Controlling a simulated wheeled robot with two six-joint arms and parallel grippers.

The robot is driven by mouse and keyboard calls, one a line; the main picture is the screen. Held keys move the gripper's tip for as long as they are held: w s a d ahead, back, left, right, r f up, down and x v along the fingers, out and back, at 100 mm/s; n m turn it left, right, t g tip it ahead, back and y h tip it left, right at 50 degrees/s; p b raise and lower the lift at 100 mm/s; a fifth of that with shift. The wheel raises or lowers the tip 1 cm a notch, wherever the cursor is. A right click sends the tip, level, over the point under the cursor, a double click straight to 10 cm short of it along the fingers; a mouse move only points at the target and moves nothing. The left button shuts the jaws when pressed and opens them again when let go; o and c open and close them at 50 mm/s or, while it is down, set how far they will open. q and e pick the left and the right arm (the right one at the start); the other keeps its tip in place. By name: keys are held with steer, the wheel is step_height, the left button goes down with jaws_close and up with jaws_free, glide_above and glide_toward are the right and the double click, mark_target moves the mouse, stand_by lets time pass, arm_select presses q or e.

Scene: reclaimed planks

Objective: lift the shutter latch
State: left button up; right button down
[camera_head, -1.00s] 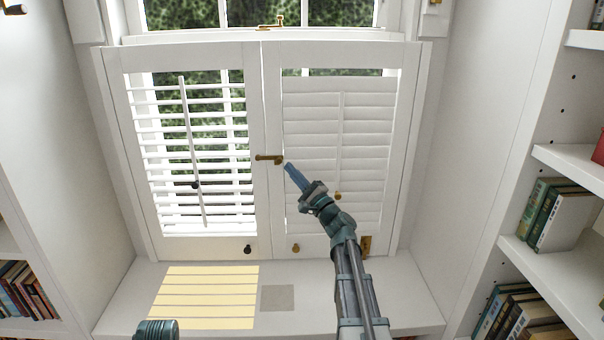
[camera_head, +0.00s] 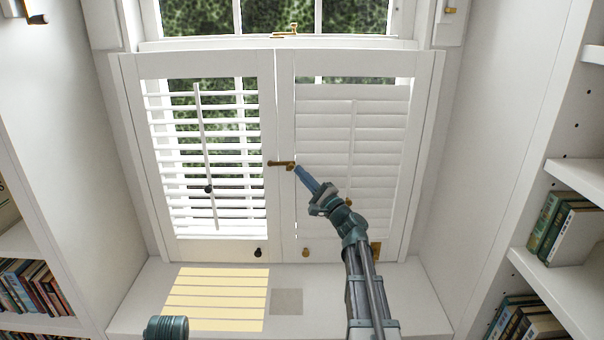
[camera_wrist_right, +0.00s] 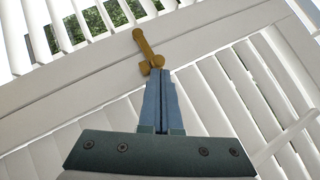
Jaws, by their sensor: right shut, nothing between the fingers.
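The brass shutter latch (camera_head: 280,163) lies roughly level across the meeting stiles of two white shutters. It also shows in the right wrist view (camera_wrist_right: 146,50), just past my fingertips. My right gripper (camera_head: 299,170) is shut and empty, with its blue fingertips at the latch's right end. In the right wrist view the tips (camera_wrist_right: 158,72) meet or nearly meet the latch's near end; I cannot tell whether they touch. The left shutter (camera_head: 207,155) has open slats, the right shutter (camera_head: 380,130) closed slats. Of my left arm only a rounded dark end shows at the bottom.
A white sill (camera_head: 225,265) runs below the shutters, with a yellow slatted patch (camera_head: 215,300) and a grey square (camera_head: 287,301) on it. Bookshelves stand on both sides. A dark knob (camera_head: 258,252) and a brass knob (camera_head: 306,252) sit low on the shutters.

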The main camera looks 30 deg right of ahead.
steer(key=w+a+r+n+g+h+p, duration=0.1)
steer(key=a+r+n+g+p, duration=0.1)
steer(key=p, duration=0.8)
steer(key=w+a+r+n+g+h+p, duration=0.1)
steer(key=r+n+g+p, duration=0.3)
steer(key=p, duration=0.6)
steer(key=a+r+n+g+h+p, duration=0.2)
steer(key=a+r+n+g+p, duration=0.1)
steer(key=p, duration=0.7)
steer(key=shift+w+r+n+g, duration=0.2)
steer(key=shift+r+n, duration=0.25)
steer(key=shift+r, duration=0.2)
steer(key=shift+w+r+n+g, duration=0.2)
steer(key=shift+r+n, duration=0.25)
steer(key=shift+r, duration=0.2)
steer(key=shift+w+a+p, duration=0.15)
steer(key=shift+a+p, duration=0.1)
steer(key=shift+p, duration=0.35)
steer(key=shift+d+f+b, duration=0.15)
steer(key=shift+f+b, duration=0.15)
steer(key=shift+b, duration=0.05)
steer(key=shift+r, duration=0.1)
steer(key=shift+r+p, duration=0.75)
steer(key=shift+p, duration=0.1)
